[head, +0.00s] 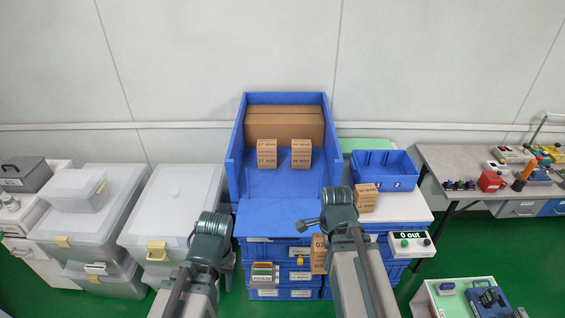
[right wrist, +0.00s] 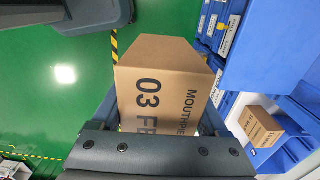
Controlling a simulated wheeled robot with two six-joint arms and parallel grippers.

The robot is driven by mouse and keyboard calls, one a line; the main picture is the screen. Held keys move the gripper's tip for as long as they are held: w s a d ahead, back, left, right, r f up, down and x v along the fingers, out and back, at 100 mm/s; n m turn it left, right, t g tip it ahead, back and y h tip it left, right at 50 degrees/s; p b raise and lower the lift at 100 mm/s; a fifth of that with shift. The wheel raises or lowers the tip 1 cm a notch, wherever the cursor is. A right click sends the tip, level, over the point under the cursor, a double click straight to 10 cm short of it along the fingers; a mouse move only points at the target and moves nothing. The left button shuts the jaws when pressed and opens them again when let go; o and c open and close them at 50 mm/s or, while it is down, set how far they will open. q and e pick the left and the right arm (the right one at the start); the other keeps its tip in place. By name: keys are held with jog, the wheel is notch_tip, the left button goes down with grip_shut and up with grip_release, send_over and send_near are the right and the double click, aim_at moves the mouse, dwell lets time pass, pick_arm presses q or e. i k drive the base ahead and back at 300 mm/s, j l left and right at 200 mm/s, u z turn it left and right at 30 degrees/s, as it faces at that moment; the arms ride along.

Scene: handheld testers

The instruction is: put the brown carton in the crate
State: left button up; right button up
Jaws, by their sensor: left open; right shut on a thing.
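A brown carton (right wrist: 165,88) printed "03 FE…" and "MOUTHPIE…" is held between the fingers of my right gripper (right wrist: 160,118). In the head view this carton (head: 318,262) hangs in front of the blue stack, partly hidden by my right arm. A small blue open crate (head: 385,184) stands on the white table, to the right of and beyond the held carton; its visible inside looks empty. My left gripper (head: 203,240) is open, at the lower left of the blue bay; its fingertips are hard to make out.
A large blue open-front bay (head: 280,205) holds two small cartons (head: 267,152) and a long brown box (head: 284,124). Another small carton (head: 366,198) stands just in front of the crate. A counter reading "0 out" (head: 410,242) is nearby. Lidded grey bins (head: 170,205) stand left.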

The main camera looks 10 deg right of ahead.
aim_at(284, 186)
jog(key=i, duration=0.8)
jog(key=i+l+u, duration=0.1)
jog(key=l, duration=0.3)
